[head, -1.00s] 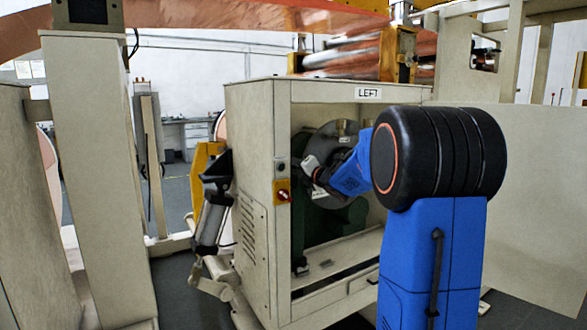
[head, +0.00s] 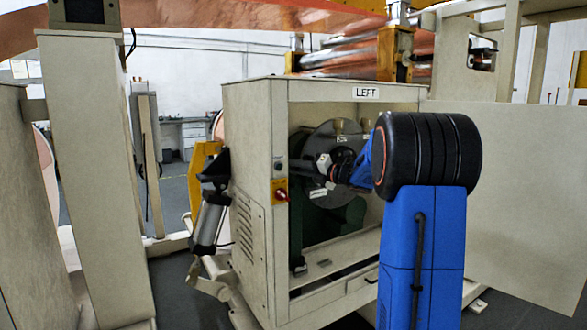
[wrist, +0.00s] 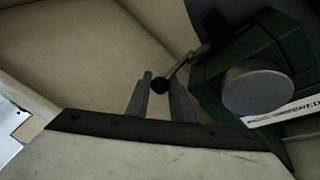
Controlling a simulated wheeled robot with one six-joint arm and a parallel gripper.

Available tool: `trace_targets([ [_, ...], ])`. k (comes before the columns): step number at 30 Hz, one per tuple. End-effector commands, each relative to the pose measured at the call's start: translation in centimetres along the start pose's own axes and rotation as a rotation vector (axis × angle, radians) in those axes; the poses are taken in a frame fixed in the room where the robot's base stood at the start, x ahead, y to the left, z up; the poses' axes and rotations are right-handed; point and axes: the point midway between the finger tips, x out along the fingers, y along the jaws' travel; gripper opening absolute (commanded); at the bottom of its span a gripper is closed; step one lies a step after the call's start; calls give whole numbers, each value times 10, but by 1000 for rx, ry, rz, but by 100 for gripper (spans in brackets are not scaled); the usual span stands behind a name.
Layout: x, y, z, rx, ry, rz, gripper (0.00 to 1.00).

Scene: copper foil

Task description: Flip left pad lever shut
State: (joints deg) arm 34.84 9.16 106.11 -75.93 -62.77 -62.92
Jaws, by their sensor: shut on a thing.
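The pad lever (wrist: 179,66) shows in the wrist view as a thin dark rod ending in a round black knob (wrist: 160,86). It joins the side of a dark green housing (wrist: 215,92) with a grey round cap. My gripper (wrist: 161,89) has its two grey fingers on either side of the knob, shut on it. In the head view my gripper (head: 324,166) is inside the cabinet marked LEFT (head: 367,93), in front of a grey disc (head: 338,131). The lever is too small to make out there.
The cabinet's front post (head: 281,230) stands just left of my gripper, with a red switch (head: 281,194) on it. The cabinet floor (head: 335,268) lies below. A beige panel (head: 510,200) is to the right of my arm.

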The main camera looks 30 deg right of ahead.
Motion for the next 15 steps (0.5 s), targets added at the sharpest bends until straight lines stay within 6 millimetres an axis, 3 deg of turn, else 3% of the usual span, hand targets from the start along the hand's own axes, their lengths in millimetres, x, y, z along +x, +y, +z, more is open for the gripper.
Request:
trace_targets([
  [15,-5,1,4,-1,57,42,0],
])
